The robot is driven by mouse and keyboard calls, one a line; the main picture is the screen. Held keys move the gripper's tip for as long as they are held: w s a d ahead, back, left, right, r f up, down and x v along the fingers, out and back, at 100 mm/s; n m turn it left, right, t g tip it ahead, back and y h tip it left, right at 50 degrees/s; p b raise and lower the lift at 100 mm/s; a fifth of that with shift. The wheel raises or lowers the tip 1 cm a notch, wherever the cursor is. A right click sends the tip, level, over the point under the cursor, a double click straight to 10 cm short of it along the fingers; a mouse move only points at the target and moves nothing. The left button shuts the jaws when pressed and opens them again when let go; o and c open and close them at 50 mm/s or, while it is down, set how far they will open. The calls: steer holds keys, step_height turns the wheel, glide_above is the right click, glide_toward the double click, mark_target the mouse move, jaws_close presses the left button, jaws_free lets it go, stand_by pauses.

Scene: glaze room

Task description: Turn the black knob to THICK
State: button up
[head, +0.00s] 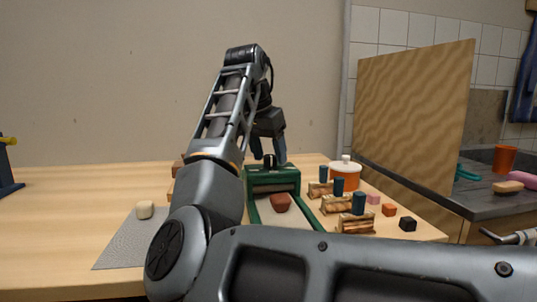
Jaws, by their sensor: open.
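The black knob (270,162) stands on top of the green device (272,181) near the middle of the table. My gripper (267,156) reaches down over it from above. Its two blue-grey fingers are apart, one to each side of the knob in the picture. I cannot tell whether they touch it. A reddish-brown block (281,202) sits at the front of the device on a pale surface. No THICK marking or pointer position can be read.
Several wooden stands with dark blue cylinders (338,187) stand right of the device, near an orange pot (345,175) with a white lid. Small coloured blocks (389,209) lie at the right. A wooden panel (415,125) rises at right.

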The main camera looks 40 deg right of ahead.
steer(key=c, duration=1)
steer(key=shift+r+p, duration=0.1)
steer(key=shift+p, duration=0.45)
steer(key=n+p, duration=0.1)
steer(key=p, duration=0.1)
steer(key=n+t+p, duration=0.1)
steer(key=n+p, duration=0.1)
steer(key=shift+s+r, duration=0.15)
steer(key=shift+r, duration=0.05)
steer(key=n+t+y+p, duration=0.1)
steer(key=n+p, duration=0.2)
steer(key=p, duration=0.3)
steer(key=shift+s+d+n, duration=0.1)
steer(key=shift+d+n, duration=0.05)
steer(key=shift+n, duration=0.15)
steer(key=n+t+y+p, duration=0.1)
steer(key=n+p, duration=0.2)
steer(key=p, duration=0.2)
steer(key=shift+f+n, duration=0.15)
steer(key=shift+n, duration=0.25)
steer(key=shift+f+n+y+p, duration=0.1)
steer(key=shift+n+y+p, duration=0.3)
steer(key=shift+n+p, duration=0.45)
steer(key=shift+f, duration=0.1)
